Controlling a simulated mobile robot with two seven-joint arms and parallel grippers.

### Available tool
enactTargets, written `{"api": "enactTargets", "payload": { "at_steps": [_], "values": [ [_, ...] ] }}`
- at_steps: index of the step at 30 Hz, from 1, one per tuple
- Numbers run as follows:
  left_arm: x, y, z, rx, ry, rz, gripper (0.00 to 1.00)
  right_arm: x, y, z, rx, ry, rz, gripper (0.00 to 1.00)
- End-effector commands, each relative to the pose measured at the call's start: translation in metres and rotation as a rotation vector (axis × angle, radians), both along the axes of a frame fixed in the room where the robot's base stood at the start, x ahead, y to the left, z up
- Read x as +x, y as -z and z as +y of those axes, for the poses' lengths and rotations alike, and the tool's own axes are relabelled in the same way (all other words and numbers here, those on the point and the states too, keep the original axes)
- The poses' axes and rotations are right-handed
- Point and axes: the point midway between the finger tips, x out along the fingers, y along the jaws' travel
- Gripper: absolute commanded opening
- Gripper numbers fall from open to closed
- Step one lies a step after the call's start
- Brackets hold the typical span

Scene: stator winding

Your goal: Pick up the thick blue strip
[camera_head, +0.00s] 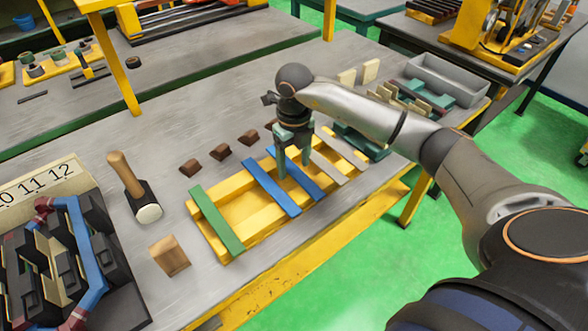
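Two blue strips lie across a yellow tray (263,222) on the grey workbench. The left blue strip (268,184) looks a little wider and lies nearer the green strip (216,219). The right blue strip (306,184) is partly hidden by my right gripper; which of the two is thicker is hard to tell. My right gripper (294,172) points down over the tray, its two teal fingers apart with nothing clearly held between them. Its fingertips are close to the blue strips; contact cannot be made out. My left gripper is not in view.
Several brown wedges (219,152) sit behind the tray. A mallet (139,191), a wooden block (170,256) and a black stator with blue winding (72,255) stand left. A grey bin (444,82) stands back right.

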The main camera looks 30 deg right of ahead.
Motion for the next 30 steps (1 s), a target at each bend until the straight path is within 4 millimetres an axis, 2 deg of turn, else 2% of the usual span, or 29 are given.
{"api": "enactTargets", "payload": {
  "at_steps": [2,18,30],
  "values": [
    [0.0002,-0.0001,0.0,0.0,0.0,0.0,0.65,0.0001,-0.0003,0.0,0.0,0.0,0.0,0.59],
    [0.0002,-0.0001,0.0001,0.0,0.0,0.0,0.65,0.0001,-0.0007,-0.0001,0.0,0.001,-0.001,0.0],
    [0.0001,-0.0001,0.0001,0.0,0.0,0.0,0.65,0.0002,-0.0009,-0.0002,0.0,0.001,-0.001,0.0]
  ]
}}
